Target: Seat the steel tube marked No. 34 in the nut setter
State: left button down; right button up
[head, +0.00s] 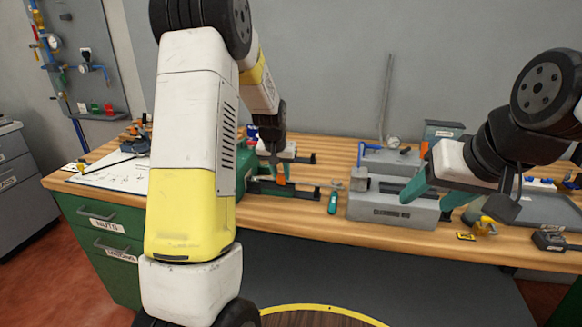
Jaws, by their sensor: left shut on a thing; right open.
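My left arm crosses the front of the view. Its gripper (280,171) is small and partly hidden, with teal fingers shut on a small orange part (281,180) at the green machine (242,178) with black rails. I cannot tell whether this machine is the nut setter; my arm hides much of it. A thin grey rod (386,95) stands upright at the back of the bench. No mark 34 is readable on anything.
The wooden bench (310,228) has free room along its front edge.

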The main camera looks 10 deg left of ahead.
pick_arm(q)
jog(key=shift+f, duration=0.45)
jog(key=shift+a, duration=0.1)
jog(key=shift+a, duration=1.85)
jog(key=shift+a, duration=0.1)
jog(key=c, duration=0.7)
grip_release()
jog(key=shift+a, duration=0.1)
jog(key=shift+r, duration=0.1)
